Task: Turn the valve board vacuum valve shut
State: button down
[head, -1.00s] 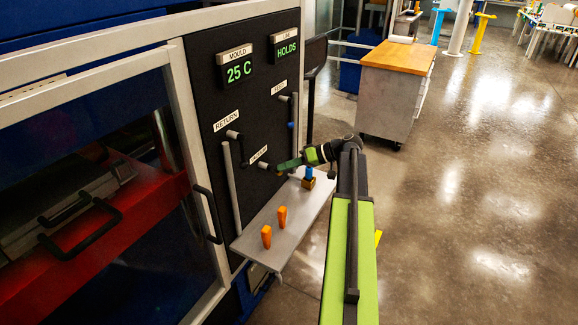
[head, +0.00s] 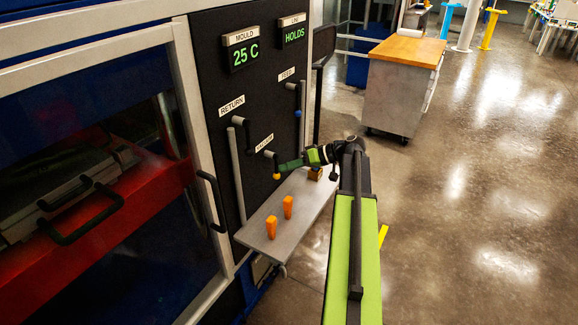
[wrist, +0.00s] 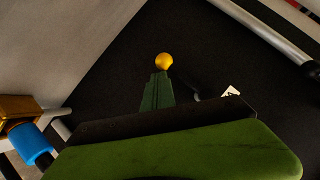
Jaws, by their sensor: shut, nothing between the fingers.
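The vacuum valve (head: 268,154) is on the black valve board (head: 240,87), under its small white label. Its short lever points mostly down in the head view and ends in a yellow knob (head: 276,176). My gripper (head: 281,168) is shut and empty, with its green fingertips beside the knob. In the wrist view the yellow knob (wrist: 164,62) shows just past the tips of the shut fingers (wrist: 158,78). I cannot tell whether they touch. Part of the lever is hidden.
A grey shelf (head: 262,241) below the board carries two orange pegs (head: 271,227) and a brass block (head: 315,174). A blue cylinder (wrist: 33,145) is beside the block in the wrist view. The return valve (head: 238,121) and feed valve (head: 292,86) are nearby. Open floor lies right.

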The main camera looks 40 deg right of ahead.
jog(key=shift+s+f, duration=0.1)
dwell(0.5)
jog(key=s+d, duration=0.4)
jog(key=d, duration=0.8)
jog(key=shift+s+d, duration=0.15)
jog(key=shift+s, duration=0.15)
